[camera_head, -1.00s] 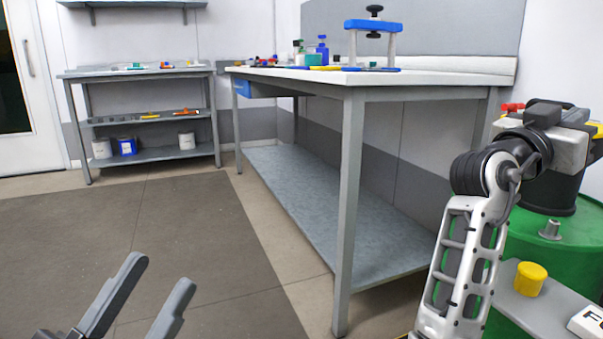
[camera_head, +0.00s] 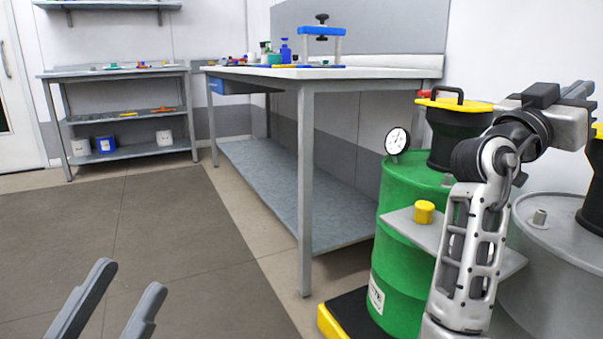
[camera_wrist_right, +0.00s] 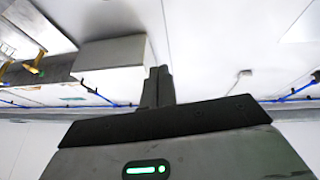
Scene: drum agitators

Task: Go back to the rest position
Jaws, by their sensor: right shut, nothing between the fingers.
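My left gripper (camera_head: 112,300) shows at the lower left of the head view, its two grey fingers spread apart with nothing between them. It is over the floor, away from the furniture. My right arm stands raised at the right of the head view, in front of the drums. Its gripper (camera_head: 577,90) points to the right, away from the workbench. In the right wrist view the fingers (camera_wrist_right: 157,86) are together with nothing between them. A white wall or ceiling lies beyond them.
A green drum (camera_head: 400,240) with a gauge (camera_head: 397,141) and a yellow knob (camera_head: 424,212) stands behind my right arm. A grey drum (camera_head: 545,270) is to its right. A long workbench (camera_head: 306,180) stands in the middle. The floor at left is clear.

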